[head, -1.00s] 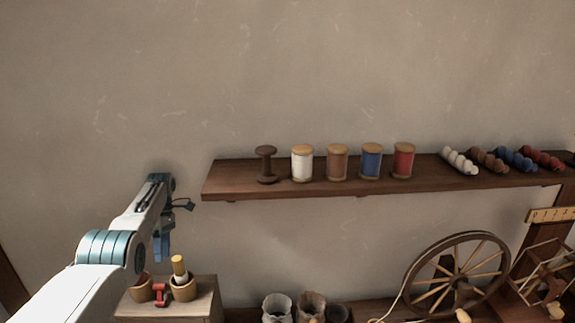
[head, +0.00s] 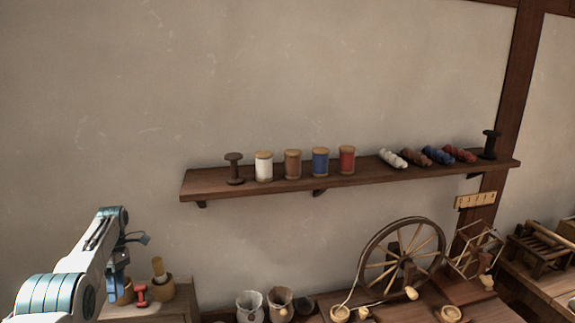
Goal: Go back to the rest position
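My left gripper (head: 119,279) is at the lower left, at the end of my white and teal arm. It points down in front of the small wooden stand (head: 188,298) and overlaps a wooden cup (head: 125,292) there. I cannot see the gap between its fingers, nor whether it touches anything. My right gripper is not in view.
A wall shelf (head: 330,180) holds several spools and yarn skeins. Beside the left gripper are a red spool (head: 141,294) and another wooden cup (head: 162,290). A spinning wheel (head: 400,265) and sacks (head: 250,305) stand below. The wall above is clear.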

